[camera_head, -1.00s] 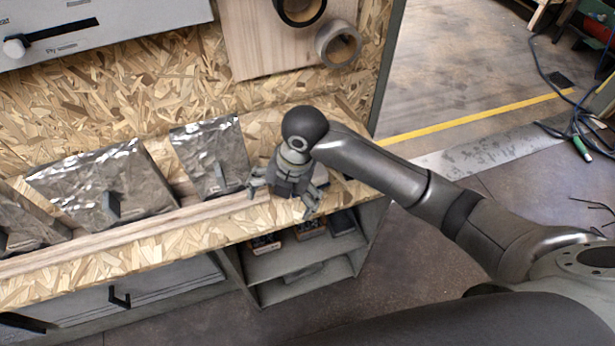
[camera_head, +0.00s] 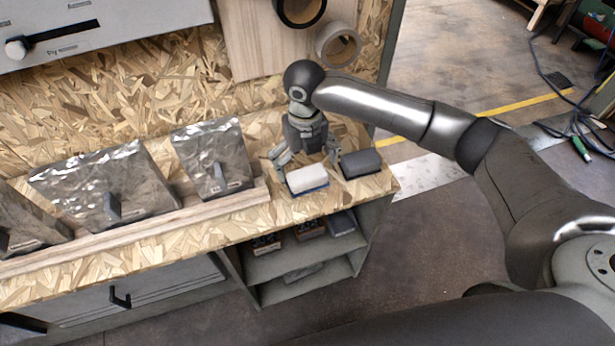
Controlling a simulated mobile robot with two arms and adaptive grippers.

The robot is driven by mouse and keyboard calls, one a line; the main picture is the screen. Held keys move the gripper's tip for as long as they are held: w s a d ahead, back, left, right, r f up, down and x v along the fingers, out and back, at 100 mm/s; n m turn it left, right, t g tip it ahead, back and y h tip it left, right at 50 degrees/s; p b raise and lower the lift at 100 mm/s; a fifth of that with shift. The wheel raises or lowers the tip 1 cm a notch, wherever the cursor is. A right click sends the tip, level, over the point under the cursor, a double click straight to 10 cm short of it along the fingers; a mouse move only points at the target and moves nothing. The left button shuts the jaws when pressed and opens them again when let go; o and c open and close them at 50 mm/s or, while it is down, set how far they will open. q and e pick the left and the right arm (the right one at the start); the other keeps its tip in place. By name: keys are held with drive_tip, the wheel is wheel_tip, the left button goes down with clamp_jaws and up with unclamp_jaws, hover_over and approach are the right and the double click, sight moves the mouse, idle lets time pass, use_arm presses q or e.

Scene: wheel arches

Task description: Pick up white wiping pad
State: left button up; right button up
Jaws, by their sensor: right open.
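The white wiping pad (camera_head: 308,177), with a blue underside, lies on the right end of the chipboard workbench (camera_head: 268,219). A dark grey pad (camera_head: 361,162) lies just to the right of it. My right gripper (camera_head: 309,170) points down over the white pad with its fingers open. One finger is by the pad's left side and the other by its right, between the two pads. I cannot tell whether the fingers touch the pad. My left gripper is not in view.
Grey metallic panels with dark handles (camera_head: 213,160) stand left of the pads behind a wooden rail (camera_head: 150,224). Tape rolls (camera_head: 338,45) hang on the back board. Open shelves (camera_head: 300,262) are below the bench's right end.

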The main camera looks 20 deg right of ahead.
sight(308, 174)
drive_tip(key=shift+d+f+p, duration=0.15)
drive_tip(key=shift+f+p, duration=0.15)
drive_tip(key=shift+f, duration=1.05)
drive_tip(key=shift+d+f+p, duration=0.1)
drive_tip(key=shift+f+p, duration=0.15)
drive_tip(key=shift+f, duration=1.1)
drive_tip(key=shift+s, duration=0.1)
drive_tip(key=c, duration=0.9)
